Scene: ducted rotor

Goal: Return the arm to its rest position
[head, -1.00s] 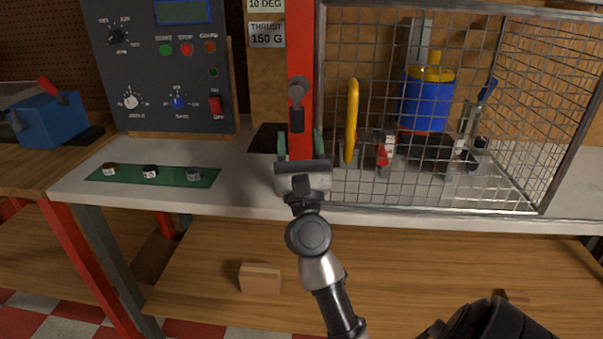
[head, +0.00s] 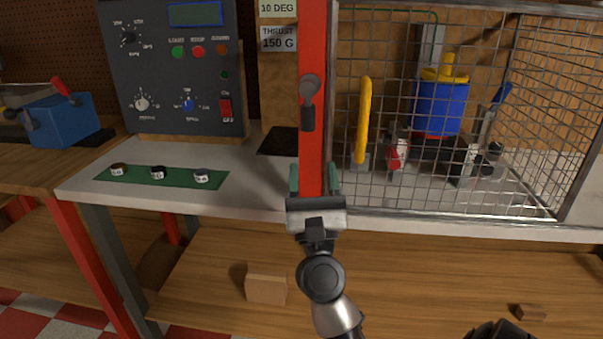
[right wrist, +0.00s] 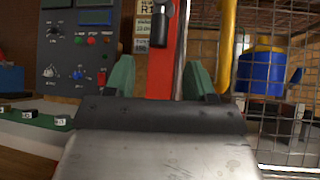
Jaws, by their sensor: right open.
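My right gripper (head: 314,180) is open and empty, with its two green fingers apart in front of the red post of the mesh cage (head: 312,130). It is at the front edge of the white bench (head: 255,205), and its arm comes up from below. In the right wrist view the same open fingers (right wrist: 160,75) show with the red post behind the gap and nothing held between them. Whether the fingers touch the post I cannot tell. My left gripper does not show.
The wire mesh cage (head: 440,212) stands right of the post, with a yellow handle (head: 363,120) and a blue and yellow rotor unit (head: 440,105) behind the mesh. A control panel (head: 175,70) and a green mat (head: 135,177) with three small parts are left. A wooden block (head: 266,289) lies below.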

